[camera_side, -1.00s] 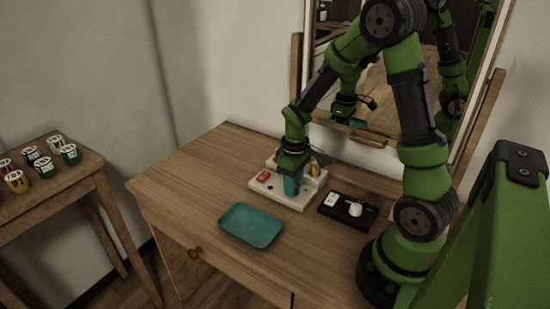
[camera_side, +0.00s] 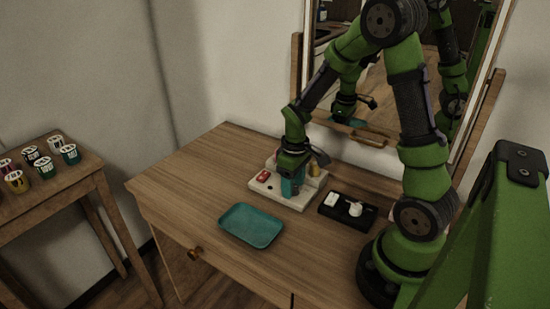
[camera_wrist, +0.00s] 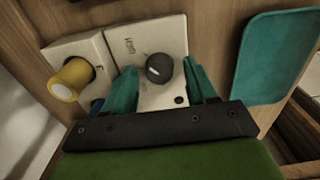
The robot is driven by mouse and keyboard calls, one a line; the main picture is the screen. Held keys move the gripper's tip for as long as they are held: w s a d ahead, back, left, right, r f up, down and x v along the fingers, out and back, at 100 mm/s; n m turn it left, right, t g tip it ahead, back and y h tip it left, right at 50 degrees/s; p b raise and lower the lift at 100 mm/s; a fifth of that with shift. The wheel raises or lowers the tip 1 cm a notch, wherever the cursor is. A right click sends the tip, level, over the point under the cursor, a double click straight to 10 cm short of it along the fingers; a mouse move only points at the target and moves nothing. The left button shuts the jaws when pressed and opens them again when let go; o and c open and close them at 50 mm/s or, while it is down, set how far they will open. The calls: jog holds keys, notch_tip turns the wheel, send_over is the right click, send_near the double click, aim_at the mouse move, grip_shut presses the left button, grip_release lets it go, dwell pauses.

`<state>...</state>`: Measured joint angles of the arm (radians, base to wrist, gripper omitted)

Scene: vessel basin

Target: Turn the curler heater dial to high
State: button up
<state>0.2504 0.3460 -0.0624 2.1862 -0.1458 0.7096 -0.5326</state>
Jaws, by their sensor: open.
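The dial (camera_wrist: 159,68) is a dark round knob with a pale pointer line, on a cream panel (camera_wrist: 152,36) in the wrist view. Small lettering that appears to read HIGH is printed beside it. The pointer's exact setting is hard to read. My gripper (camera_wrist: 158,70) has one teal finger on each side of the dial. It is open around the dial; whether either finger touches it is unclear. In the side view my gripper (camera_side: 291,188) points down over the cream unit (camera_side: 301,205) and hides the dial.
A yellow knob (camera_wrist: 68,80) stands on the unit beside my gripper. A red part (camera_side: 263,176) is at the unit's left. A teal tray (camera_side: 250,225) lies in front; a black box with a white knob (camera_side: 356,209) is at the right. A mirror stands behind.

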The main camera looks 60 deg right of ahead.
notch_tip(320, 180, up, 17)
dwell(0.4)
jog(key=shift+f, duration=0.1)
jog(key=s+a+r+m+t+y, duration=0.1)
jog(key=s+a+r+m+t, duration=0.1)
jog(key=a, duration=0.4)
jog(key=s+a+r+m+t+y, duration=0.1)
jog(key=s+a+r+m+t, duration=0.1)
jog(key=s+a+t, duration=0.3)
jog(key=shift+s+a+r, duration=0.35)
jog(key=shift+s+a, duration=0.2)
jog(key=shift+a, duration=0.6)
